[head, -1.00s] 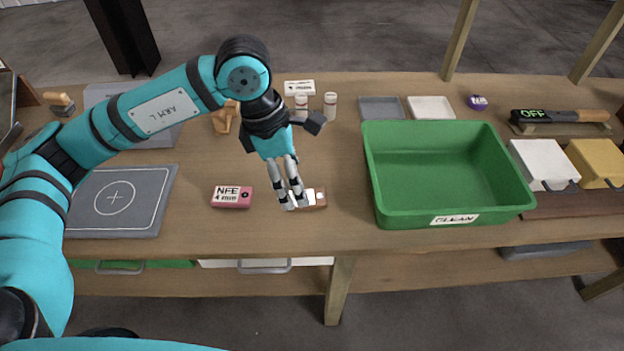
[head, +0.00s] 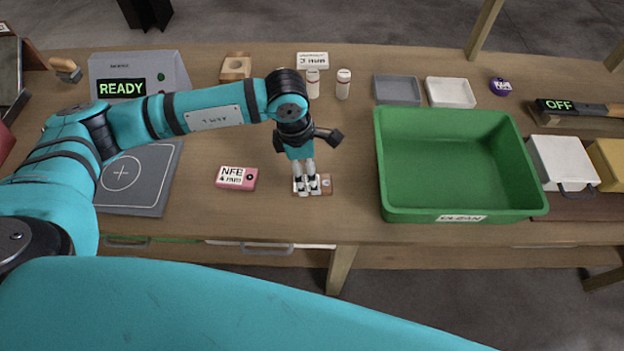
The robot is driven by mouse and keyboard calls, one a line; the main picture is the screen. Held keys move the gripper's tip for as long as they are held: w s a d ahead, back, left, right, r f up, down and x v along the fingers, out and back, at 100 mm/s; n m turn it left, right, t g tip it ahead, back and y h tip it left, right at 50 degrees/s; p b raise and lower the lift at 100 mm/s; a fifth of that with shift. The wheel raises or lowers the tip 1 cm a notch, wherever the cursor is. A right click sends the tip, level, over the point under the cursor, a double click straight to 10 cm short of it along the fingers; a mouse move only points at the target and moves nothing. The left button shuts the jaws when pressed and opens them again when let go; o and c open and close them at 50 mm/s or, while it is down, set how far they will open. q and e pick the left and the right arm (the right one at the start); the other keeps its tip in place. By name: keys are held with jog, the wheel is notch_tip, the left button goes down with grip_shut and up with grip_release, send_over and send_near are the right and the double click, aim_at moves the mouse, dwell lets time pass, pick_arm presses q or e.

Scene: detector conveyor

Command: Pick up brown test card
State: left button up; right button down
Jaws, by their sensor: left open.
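The brown test card (head: 326,185) lies flat on the wooden table, left of the green bin. A white label covers part of its top, and my gripper hides some of it. My left gripper (head: 306,188) points down over the card with its fingertips at the card's white part. It is open, and I cannot tell whether the fingers touch the card. My right gripper is not in view.
A pink NFE box (head: 237,178) lies just left of the card. The green bin (head: 458,215) stands to the right. A grey pad (head: 150,190) and READY device (head: 165,70) are at left. White bottles (head: 343,85) stand behind.

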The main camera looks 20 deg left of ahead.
pick_arm(q)
jog(key=shift+f, duration=0.15)
jog(key=shift+f+p, duration=0.35)
jog(key=shift+p, duration=0.1)
jog(key=f, duration=0.2)
jog(key=f+p, duration=0.1)
jog(key=shift+w+d+f+p, duration=0.2)
jog(key=shift+f+p, duration=0.1)
jog(key=shift+f, duration=0.4)
jog(key=c, duration=1.3)
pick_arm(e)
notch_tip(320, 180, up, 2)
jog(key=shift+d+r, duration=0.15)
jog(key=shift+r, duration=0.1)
pick_arm(q)
jog(key=shift+r, duration=0.1)
